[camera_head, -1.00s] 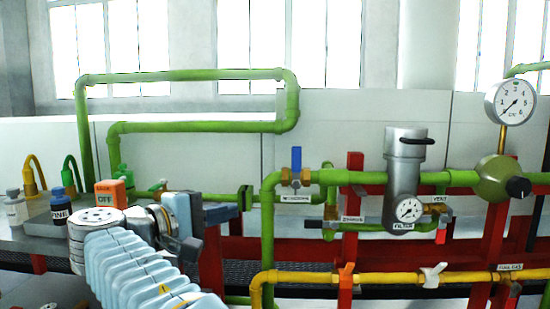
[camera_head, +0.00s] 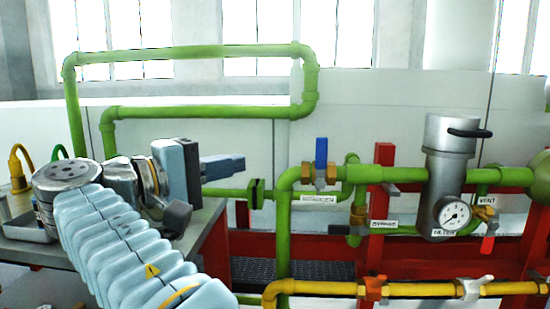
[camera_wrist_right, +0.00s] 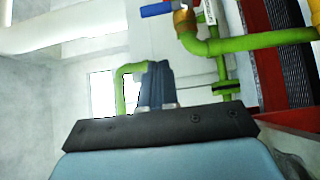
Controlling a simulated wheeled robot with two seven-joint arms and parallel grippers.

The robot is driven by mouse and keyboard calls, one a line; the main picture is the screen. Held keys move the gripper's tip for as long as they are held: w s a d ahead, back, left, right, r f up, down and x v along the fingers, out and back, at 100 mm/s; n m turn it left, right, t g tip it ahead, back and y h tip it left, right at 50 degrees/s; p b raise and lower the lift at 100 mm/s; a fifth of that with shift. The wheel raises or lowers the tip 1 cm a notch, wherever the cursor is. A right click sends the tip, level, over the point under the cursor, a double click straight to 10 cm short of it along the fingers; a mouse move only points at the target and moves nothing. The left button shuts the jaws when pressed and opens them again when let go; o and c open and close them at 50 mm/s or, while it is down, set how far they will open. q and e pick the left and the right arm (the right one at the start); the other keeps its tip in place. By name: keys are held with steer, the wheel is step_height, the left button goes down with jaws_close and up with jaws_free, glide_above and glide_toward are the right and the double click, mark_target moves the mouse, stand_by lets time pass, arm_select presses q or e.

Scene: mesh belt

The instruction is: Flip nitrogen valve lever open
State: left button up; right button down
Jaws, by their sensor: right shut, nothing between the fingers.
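The nitrogen valve's blue lever (camera_head: 321,152) stands upright above its brass body (camera_head: 320,176) on the horizontal green pipe. A small white label (camera_head: 318,199), hard to read, sits below it. My right gripper (camera_head: 240,165) is shut and empty, to the left of the lever at about its height, with a clear gap between them. In the right wrist view my closed fingers (camera_wrist_right: 157,85) point away from the camera, and the blue lever (camera_wrist_right: 156,9) shows at the top edge beside the brass body (camera_wrist_right: 185,20). My left gripper is out of view.
A silver filter housing with a gauge (camera_head: 453,214) stands to the right of the valve. A yellow pipe (camera_head: 420,289) with orange and white handles runs below. A red frame (camera_head: 383,215) is behind. A grey bench (camera_head: 205,222) lies under my right arm.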

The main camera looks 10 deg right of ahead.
mark_target(321, 164)
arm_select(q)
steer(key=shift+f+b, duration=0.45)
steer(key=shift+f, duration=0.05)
arm_select(e)
steer(key=s+d+x, duration=0.1)
steer(key=s+x, duration=0.1)
steer(key=x, duration=1)
steer(key=shift+s+d, duration=0.15)
steer(key=shift+d, duration=0.25)
steer(key=shift+f, duration=0.1)
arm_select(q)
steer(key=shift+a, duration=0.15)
arm_select(e)
steer(key=shift+d, duration=0.15)
